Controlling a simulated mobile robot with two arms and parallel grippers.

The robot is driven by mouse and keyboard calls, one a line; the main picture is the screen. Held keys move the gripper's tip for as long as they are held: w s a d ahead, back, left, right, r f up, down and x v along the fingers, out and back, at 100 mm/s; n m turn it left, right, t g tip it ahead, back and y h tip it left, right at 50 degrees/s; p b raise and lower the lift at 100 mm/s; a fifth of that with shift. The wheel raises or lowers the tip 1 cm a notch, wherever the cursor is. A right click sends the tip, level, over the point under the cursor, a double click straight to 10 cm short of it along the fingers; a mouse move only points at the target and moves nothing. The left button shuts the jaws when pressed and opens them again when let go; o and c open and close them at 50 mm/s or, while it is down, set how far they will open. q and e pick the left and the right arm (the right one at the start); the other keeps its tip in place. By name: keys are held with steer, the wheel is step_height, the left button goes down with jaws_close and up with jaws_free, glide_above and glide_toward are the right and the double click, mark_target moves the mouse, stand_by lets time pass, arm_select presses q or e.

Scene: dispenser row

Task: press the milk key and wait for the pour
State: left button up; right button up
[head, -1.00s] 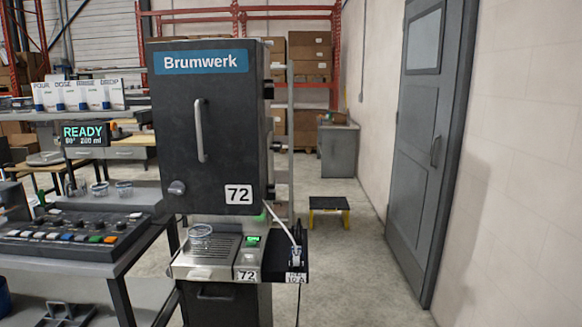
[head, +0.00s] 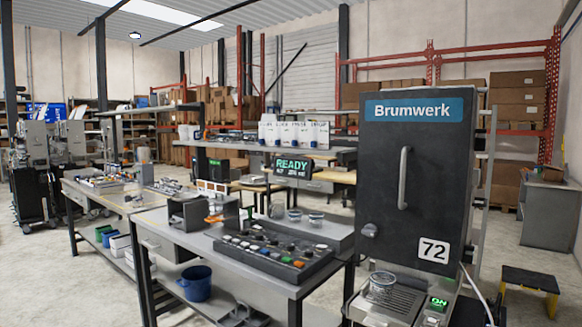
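A dark Brumwerk dispenser (head: 408,240) numbered 72 stands at the right with its handled door shut. A clear glass cup (head: 382,287) stands at its base on the drip grate (head: 405,300), and looks empty. A green-lit switch (head: 439,303) on the base reads ON. A key panel (head: 272,250) with several coloured keys and dark knobs lies on the bench left of the dispenser. I cannot read which key is milk. A display (head: 293,167) above the panel reads READY with smaller text below. Neither of my grippers is in view.
The bench (head: 212,237) runs back to the left, with two glass cups (head: 305,217) behind the panel. A blue bucket (head: 196,283) sits on its lower shelf. A yellow-legged step stool (head: 530,288) stands at the right. Floor at the lower left is clear.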

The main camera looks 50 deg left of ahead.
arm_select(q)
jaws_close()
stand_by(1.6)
